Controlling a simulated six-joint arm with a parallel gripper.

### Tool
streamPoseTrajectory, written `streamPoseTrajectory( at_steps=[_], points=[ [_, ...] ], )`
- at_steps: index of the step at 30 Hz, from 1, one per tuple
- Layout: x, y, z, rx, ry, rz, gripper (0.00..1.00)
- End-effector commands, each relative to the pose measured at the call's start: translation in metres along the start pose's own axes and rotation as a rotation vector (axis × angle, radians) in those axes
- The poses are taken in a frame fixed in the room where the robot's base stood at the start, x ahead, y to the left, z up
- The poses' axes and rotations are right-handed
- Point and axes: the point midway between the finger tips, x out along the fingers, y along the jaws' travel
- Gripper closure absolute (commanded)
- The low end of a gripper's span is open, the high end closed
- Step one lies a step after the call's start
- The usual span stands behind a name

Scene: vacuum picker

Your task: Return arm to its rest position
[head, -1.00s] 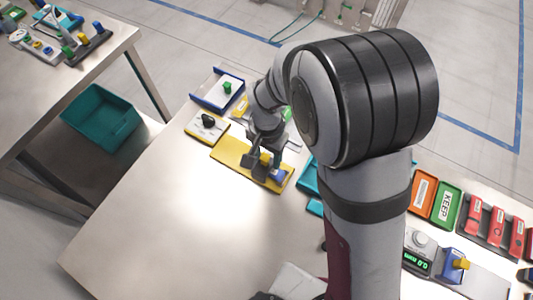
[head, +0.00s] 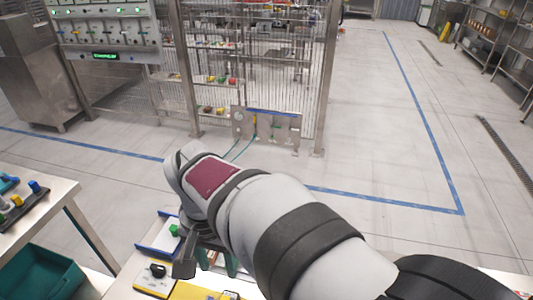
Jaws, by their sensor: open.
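My arm reaches from the lower right toward the left in the head view. My gripper (head: 192,262) hangs below the wrist at the lower left, over the near side of the workbench. One dark grey finger shows clearly; the rest of the gripper is partly hidden by the arm and the things behind it. It is open, and I see nothing held in it. The yellow tray (head: 186,291) lies below it, cut off by the bottom edge of the frame.
A blue-rimmed tray (head: 147,247) with a green block (head: 174,230) and a small yellow-edged plate with a black knob (head: 157,271) lie left of my gripper. A teal bin (head: 40,275) stands lower left. Wire fencing (head: 260,60) stands behind; open floor lies to the right.

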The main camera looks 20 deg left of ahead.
Motion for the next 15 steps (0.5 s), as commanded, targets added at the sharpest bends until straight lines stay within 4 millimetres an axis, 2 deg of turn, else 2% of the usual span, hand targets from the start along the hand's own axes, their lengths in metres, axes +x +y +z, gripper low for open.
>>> streamPoseTrajectory(
  at_steps=[4, 5, 6, 8, 10, 12, 15],
  points=[
    [0.000, 0.001, 0.000, 0.002, 0.000, 0.000, 0.47],
    [-0.001, 0.005, -0.001, 0.009, -0.001, -0.002, 0.47],
    [-0.005, 0.018, -0.002, 0.030, -0.004, -0.005, 0.47],
    [-0.014, 0.055, -0.002, 0.087, -0.015, -0.017, 0.47],
    [-0.023, 0.114, 0.010, 0.181, -0.031, -0.041, 0.47],
    [-0.025, 0.166, 0.037, 0.280, -0.047, -0.070, 0.47],
    [-0.016, 0.213, 0.083, 0.400, -0.057, -0.115, 0.47]
  ],
)
